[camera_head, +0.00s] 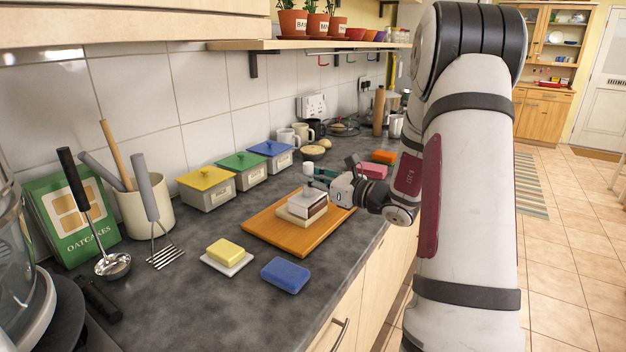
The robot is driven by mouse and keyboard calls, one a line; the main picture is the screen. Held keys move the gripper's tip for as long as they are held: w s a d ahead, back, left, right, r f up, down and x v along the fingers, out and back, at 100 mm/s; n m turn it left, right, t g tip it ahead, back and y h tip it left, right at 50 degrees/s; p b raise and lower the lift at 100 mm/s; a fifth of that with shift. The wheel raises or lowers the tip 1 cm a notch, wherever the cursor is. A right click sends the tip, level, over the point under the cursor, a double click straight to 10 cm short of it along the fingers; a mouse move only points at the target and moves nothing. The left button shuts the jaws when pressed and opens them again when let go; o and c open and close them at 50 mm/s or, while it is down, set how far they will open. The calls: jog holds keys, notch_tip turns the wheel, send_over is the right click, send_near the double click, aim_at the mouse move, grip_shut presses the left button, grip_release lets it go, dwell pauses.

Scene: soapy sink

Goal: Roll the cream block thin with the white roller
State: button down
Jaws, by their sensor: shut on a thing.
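My gripper (332,184) is above the right side of the wooden board (263,233). It is shut on a small tool with a teal part and a white cylindrical end (308,169), which looks like the white roller. The tool is partly hidden by my gripper. On the board is a low stack. A pale cream block (291,215) is at the bottom, and a white-topped block with a dark brown side (307,198) lies on it. The white end shows behind the stack; whether it touches the stack I cannot tell.
A yellow block on a white dish (228,254) and a blue sponge (285,275) lie in front of the board. Lidded yellow, green and blue boxes (206,187) line the wall. Pink (374,170) and orange (383,157) blocks lie beyond my gripper.

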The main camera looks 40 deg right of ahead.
jog(key=shift+w+a+f+b, duration=0.2)
jog(key=shift+w+b, duration=0.2)
jog(key=shift+w, duration=0.4)
jog(key=shift+w+a+f+b, duration=0.2)
jog(key=shift+w+b, duration=0.15)
jog(key=shift+w, duration=0.4)
jog(key=shift+p+v, duration=0.7)
jog(key=shift+v, duration=1.7)
jog(key=shift+w+a+r+b, duration=0.2)
jog(key=shift+w+a, duration=0.05)
jog(key=shift+w, duration=0.45)
jog(key=shift+w+a+r+b, duration=0.15)
jog(key=shift+w+a+b, duration=0.05)
jog(key=shift+w, duration=0.45)
jog(key=shift+f+b+x, duration=0.15)
jog(key=shift+b+x, duration=0.4)
jog(key=shift+x, duration=0.75)
jog(key=shift+f+b+x, duration=0.15)
jog(key=shift+b+x, duration=0.35)
jog(key=shift+x, duration=0.75)
jog(key=shift+f+v, duration=0.15)
jog(key=shift+v, duration=0.7)
jog(key=shift+f+v, duration=0.15)
jog(key=shift+v, duration=0.65)
jog(key=shift+p+v, duration=0.95)
jog(key=shift+v, duration=1.9)
jog(key=shift+r, duration=0.2)
